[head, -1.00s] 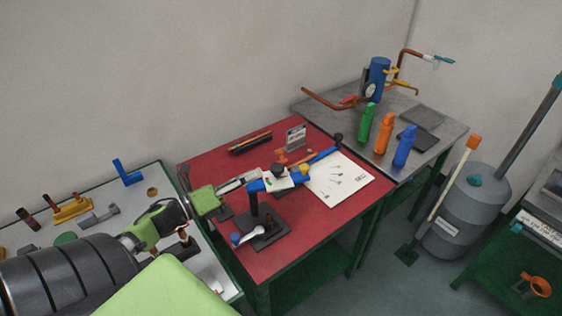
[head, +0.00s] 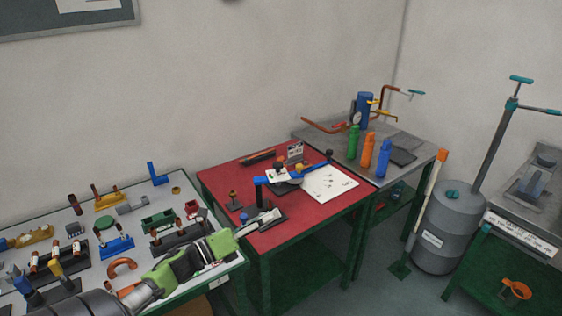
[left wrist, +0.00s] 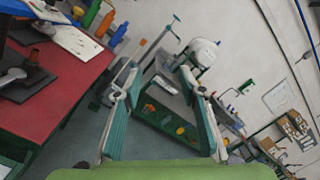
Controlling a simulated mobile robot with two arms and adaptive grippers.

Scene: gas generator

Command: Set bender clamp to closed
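The bender stands on the red table, with blue arms and a white plate (head: 282,175). A blue post rises from its black base. The bender's pale clamp lever (left wrist: 14,75) lies low beside a brown upright piece at the left edge of the left wrist view. In the head view my left gripper's fingers overlap that area, so the lever's exact position is hard to tell. My left gripper (head: 258,222) is at the red table's left front edge. In the left wrist view its fingers (left wrist: 160,80) are spread, with nothing between them. My right gripper is not in view.
The white-topped table (head: 205,283) at left holds several fittings and tools. Green, orange (head: 367,151) and blue bottles stand on the metal table behind. A white sheet (head: 330,183) lies beside the bender. A grey drum (head: 440,235) stands at right, with open floor before it.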

